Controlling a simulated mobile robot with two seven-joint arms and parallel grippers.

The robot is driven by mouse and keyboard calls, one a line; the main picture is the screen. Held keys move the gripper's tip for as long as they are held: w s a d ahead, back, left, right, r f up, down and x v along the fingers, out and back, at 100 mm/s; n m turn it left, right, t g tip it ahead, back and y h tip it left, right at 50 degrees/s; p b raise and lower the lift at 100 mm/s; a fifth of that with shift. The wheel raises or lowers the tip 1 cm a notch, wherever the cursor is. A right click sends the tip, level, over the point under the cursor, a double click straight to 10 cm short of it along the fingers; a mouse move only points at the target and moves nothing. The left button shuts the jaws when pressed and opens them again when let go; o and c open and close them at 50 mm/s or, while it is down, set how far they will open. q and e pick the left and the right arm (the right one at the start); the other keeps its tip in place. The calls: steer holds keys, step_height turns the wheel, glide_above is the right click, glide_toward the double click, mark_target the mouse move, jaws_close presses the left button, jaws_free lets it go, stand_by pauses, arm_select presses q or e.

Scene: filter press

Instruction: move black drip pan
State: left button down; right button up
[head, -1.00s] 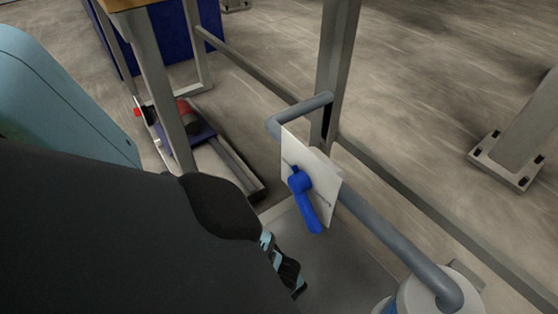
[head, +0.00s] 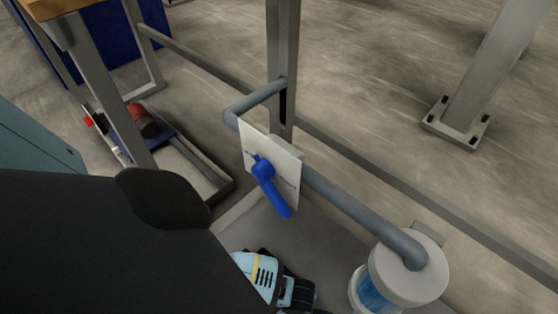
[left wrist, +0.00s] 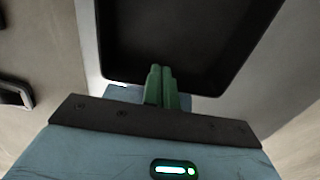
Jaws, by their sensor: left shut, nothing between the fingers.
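The black drip pan (left wrist: 195,35) fills the upper middle of the left wrist view, a dark rectangular recess with rounded corners. My left gripper (left wrist: 162,72) has two green fingers shut together with nothing between them. Their tips overlap the pan's near edge in that view; I cannot tell whether they touch it. In the head view my dark arm covers the lower left. A light blue and black part of it shows at the bottom, but the fingers are hidden and I cannot pick out the pan. My right gripper is not in view.
A grey pipe (head: 365,218) runs past a white plate (head: 286,179) with a blue valve handle (head: 270,188) to a white and blue canister (head: 402,277). A bench leg (head: 115,95) and a red pump (head: 142,121) stand left.

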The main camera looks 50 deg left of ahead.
arm_select(q)
steer(key=d, duration=0.3)
steer(key=shift+w+d, duration=0.15)
steer(key=shift+w, duration=0.05)
stand_by(0.4)
steer(key=shift+a, duration=0.2)
